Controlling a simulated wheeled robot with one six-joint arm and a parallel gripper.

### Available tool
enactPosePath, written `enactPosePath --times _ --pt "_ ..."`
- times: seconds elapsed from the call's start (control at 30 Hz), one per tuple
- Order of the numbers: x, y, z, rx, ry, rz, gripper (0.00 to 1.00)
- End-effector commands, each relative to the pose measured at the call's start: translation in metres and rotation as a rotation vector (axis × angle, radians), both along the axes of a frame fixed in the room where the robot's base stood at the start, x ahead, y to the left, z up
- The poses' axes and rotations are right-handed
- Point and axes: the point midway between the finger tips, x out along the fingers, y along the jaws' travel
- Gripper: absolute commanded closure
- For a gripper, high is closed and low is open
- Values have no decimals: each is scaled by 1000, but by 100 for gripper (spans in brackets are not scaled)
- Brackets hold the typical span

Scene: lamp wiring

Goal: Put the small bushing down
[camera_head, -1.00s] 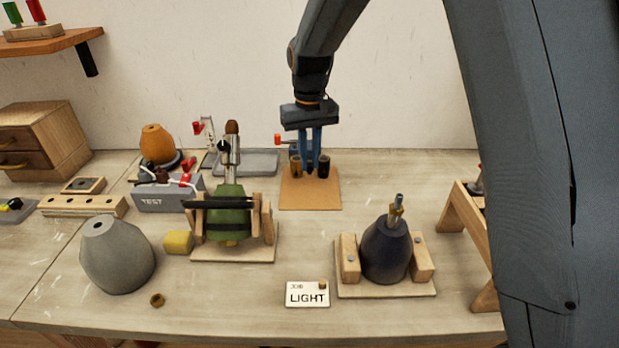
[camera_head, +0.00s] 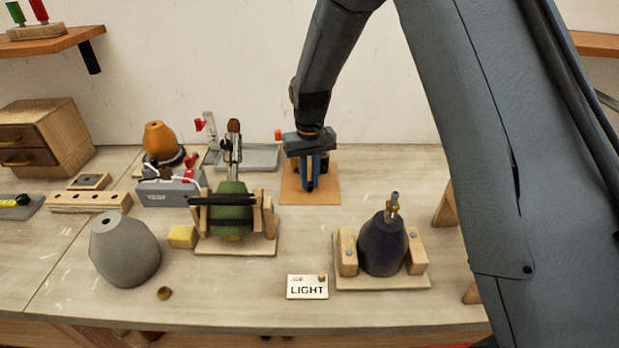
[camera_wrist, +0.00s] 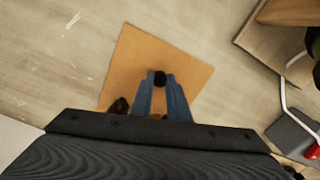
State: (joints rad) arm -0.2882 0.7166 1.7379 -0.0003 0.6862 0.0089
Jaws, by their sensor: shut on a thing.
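My gripper (camera_head: 309,186) points down over a tan square mat (camera_head: 329,193) at the back middle of the bench. Its blue fingers (camera_wrist: 160,84) are shut on a small dark piece, the bushing (camera_wrist: 160,76), whose end shows between the fingertips in the wrist view. The bushing is low over the mat; I cannot tell whether it touches. Another dark round piece (camera_wrist: 118,106) sits on the mat beside the fingers in the wrist view. In the head view my gripper hides most of what stands on the mat.
A green lamp body (camera_head: 230,213) in a wooden cradle stands left of the mat. A dark blue lamp body (camera_head: 384,247) stands front right, with a LIGHT card (camera_head: 307,287) beside it. A grey shade (camera_head: 124,250) and a small brown ring (camera_head: 164,293) are front left.

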Motion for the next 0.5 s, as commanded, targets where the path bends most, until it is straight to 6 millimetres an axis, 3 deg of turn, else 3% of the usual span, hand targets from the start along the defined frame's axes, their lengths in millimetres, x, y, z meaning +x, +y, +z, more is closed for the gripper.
enactPosePath --times 0.03,0.13,0.5 --pt "0 0 -2 0 1 0 83" --pt "0 0 -1 0 1 0 66" --pt "0 0 3 0 0 0 66"
